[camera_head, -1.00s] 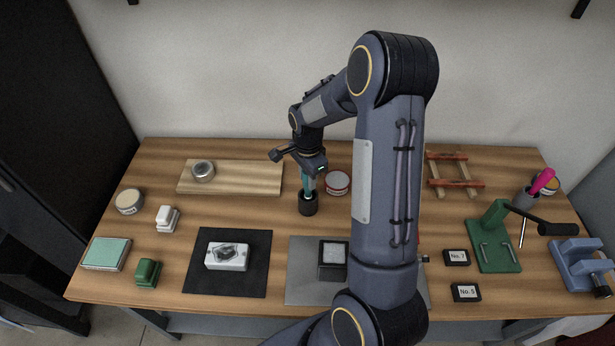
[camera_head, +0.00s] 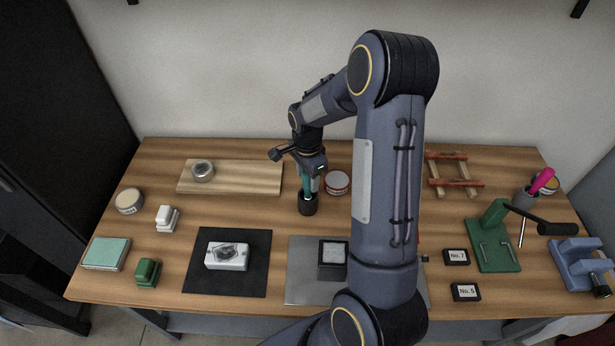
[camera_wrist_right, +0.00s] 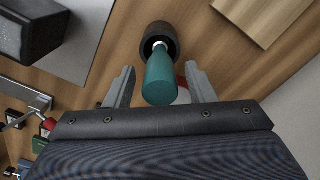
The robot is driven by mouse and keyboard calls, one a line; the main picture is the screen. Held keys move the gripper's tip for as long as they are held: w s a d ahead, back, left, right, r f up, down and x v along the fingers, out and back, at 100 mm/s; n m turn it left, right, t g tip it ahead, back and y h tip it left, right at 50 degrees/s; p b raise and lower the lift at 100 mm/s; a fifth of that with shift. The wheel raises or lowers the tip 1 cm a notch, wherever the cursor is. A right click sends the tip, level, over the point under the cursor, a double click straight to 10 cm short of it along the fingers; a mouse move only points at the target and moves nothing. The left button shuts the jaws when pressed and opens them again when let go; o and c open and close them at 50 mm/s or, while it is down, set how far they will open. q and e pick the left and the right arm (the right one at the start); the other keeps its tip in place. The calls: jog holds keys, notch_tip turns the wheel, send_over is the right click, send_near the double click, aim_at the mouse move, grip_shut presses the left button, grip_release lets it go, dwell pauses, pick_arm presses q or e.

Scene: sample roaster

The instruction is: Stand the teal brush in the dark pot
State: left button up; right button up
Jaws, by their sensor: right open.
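The teal brush (camera_wrist_right: 160,80) stands in the dark pot (camera_wrist_right: 159,38) in the right wrist view, its handle end toward the camera. In the head view the brush (camera_head: 307,184) rises from the dark pot (camera_head: 308,206) and is partly hidden by my gripper. My right gripper (camera_wrist_right: 160,88) is open, with one finger on each side of the teal handle and a visible gap on both sides. In the head view my right gripper (camera_head: 308,172) is just above the pot. My left gripper is not in view.
A round tin (camera_head: 337,183) stands close to the right of the pot. A wooden board (camera_head: 245,178) with a small tin lies behind left. A black mat (camera_head: 205,280) and a grey plate (camera_head: 300,285) lie in front. Bare tabletop surrounds the pot's left side.

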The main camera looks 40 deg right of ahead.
notch_tip(320, 180, up, 12)
jog(key=shift+a+f, duration=0.1)
jog(key=shift+f, duration=0.15)
jog(key=s+a+r+n+t+y, duration=0.2)
jog(key=s+a+r+n, duration=0.1)
jog(key=s+a+n, duration=0.5)
jog(key=s+a+r+n+t+y, duration=0.1)
jog(key=s+a+r+n+t, duration=0.2)
jog(key=s+a+n, duration=0.5)
jog(key=s+n, duration=0.1)
jog(key=s, duration=0.4)
jog(key=shift+a+t+y, duration=0.3)
jog(key=shift+y, duration=0.1)
jog(key=shift+d, duration=0.1)
